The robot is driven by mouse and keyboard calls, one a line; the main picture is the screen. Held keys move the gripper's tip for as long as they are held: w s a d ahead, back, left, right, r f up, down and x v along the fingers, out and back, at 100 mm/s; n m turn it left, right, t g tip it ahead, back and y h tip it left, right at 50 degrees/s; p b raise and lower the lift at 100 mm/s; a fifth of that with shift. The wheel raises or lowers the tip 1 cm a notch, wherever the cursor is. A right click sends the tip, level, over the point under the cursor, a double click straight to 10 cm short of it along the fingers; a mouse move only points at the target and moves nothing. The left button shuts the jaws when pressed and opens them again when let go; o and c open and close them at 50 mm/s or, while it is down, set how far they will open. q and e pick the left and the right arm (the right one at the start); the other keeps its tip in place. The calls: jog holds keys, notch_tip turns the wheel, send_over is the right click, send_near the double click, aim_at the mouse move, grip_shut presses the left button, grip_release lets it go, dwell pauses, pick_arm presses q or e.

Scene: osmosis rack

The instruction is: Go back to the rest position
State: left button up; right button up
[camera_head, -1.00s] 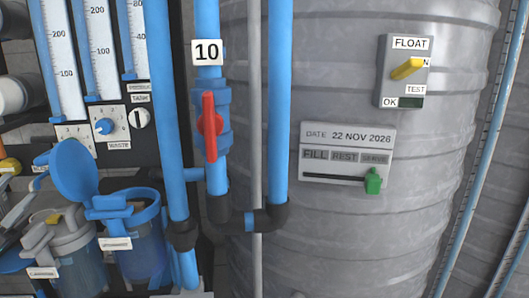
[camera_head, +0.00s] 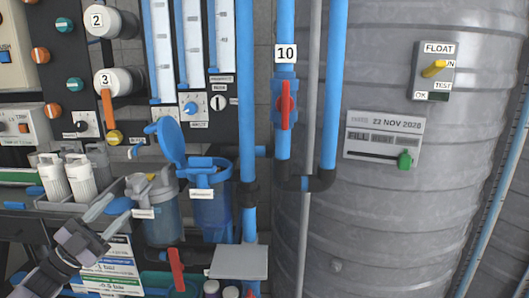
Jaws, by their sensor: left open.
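My left gripper (camera_head: 88,240) is at the lower left of the head view, its dark grey arm coming in from the bottom left corner. It is open, and I see nothing held in it. My right gripper is not in view.
Two filter housings, one grey (camera_head: 160,222) and one blue (camera_head: 211,218) with its lid raised, stand right of the gripper. A red-handled valve (camera_head: 285,104) sits on blue pipes. A large grey tank (camera_head: 400,220) fills the right. White bottles (camera_head: 78,180) stand at left.

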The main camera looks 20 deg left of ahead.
pick_arm(q)
jog(key=d+f+n+y, duration=0.7)
jog(key=d+f, duration=0.3)
jog(key=f, duration=0.3)
jog(key=s+d+f+n+g+y, duration=0.3)
jog(key=s+d+f+n+g, duration=0.25)
jog(key=s+d+f, duration=0.6)
jog(key=s+d+g, duration=0.4)
jog(key=s+d, duration=0.1)
jog(key=d, duration=0.4)
jog(key=s+a+r+p, duration=0.1)
jog(key=a+r+p, duration=0.1)
jog(key=r+p, duration=0.5)
jog(key=s+a+r+n+p, duration=0.1)
jog(key=a+r+p, duration=0.2)
jog(key=p, duration=1.3)
notch_tip(320, 180, up, 4)
jog(key=shift+s+a+f+g+y, duration=0.1)
jog(key=shift+s+a+g+y, duration=0.15)
jog(key=shift+a+g+y, duration=0.15)
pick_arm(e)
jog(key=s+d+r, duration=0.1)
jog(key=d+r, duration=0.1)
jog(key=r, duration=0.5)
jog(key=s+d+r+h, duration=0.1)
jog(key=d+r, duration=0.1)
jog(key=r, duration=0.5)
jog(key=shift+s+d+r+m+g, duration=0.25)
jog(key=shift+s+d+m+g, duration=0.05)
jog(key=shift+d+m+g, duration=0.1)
